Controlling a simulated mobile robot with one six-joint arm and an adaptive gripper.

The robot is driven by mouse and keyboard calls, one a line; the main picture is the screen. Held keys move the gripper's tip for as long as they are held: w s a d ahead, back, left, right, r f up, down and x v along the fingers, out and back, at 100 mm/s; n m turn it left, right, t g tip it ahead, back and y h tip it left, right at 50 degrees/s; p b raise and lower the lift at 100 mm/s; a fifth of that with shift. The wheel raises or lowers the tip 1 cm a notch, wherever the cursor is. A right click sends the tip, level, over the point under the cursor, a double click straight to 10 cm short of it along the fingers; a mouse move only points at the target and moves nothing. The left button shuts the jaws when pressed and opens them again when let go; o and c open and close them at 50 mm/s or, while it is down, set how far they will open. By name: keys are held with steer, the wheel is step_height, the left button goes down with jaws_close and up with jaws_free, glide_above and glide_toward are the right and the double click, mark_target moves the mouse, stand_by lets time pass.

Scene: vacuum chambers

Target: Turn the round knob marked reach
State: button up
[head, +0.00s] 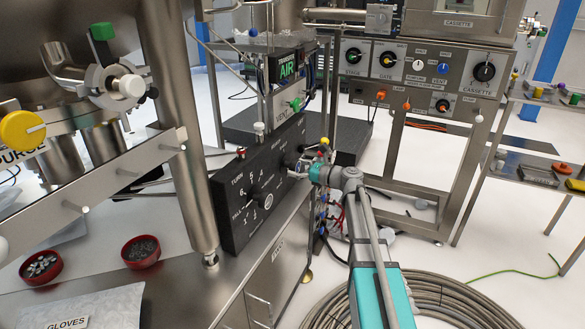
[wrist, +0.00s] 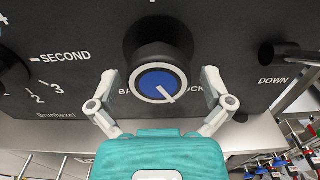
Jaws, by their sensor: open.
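In the wrist view a black round knob (wrist: 160,82) with a blue face, a white ring and a white pointer stands out from a black panel (wrist: 80,70). The pointer slants toward the lower right. Lettering "BA" and "OCK" shows beside it, partly covered by my fingers; I cannot read "reach" anywhere. My gripper (wrist: 160,76) is open, one finger on each side of the knob; I cannot tell whether they touch it. In the head view my gripper (head: 302,168) is at the right end of the black panel (head: 228,210), and this knob is mostly hidden.
A black dial (wrist: 12,75) marked "SECOND" is at left in the wrist view. A black lever or peg (wrist: 285,55) stands at right near "DOWN". Red bowls (head: 141,251) rest on the steel bench. Coiled hose (head: 450,300) lies on the floor.

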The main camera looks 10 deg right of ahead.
steer(key=shift+w+a, duration=0.2)
steer(key=shift+a, duration=0.1)
steer(key=c, duration=1)
steer(key=shift+a, duration=0.15)
steer(key=shift+c, duration=0.2)
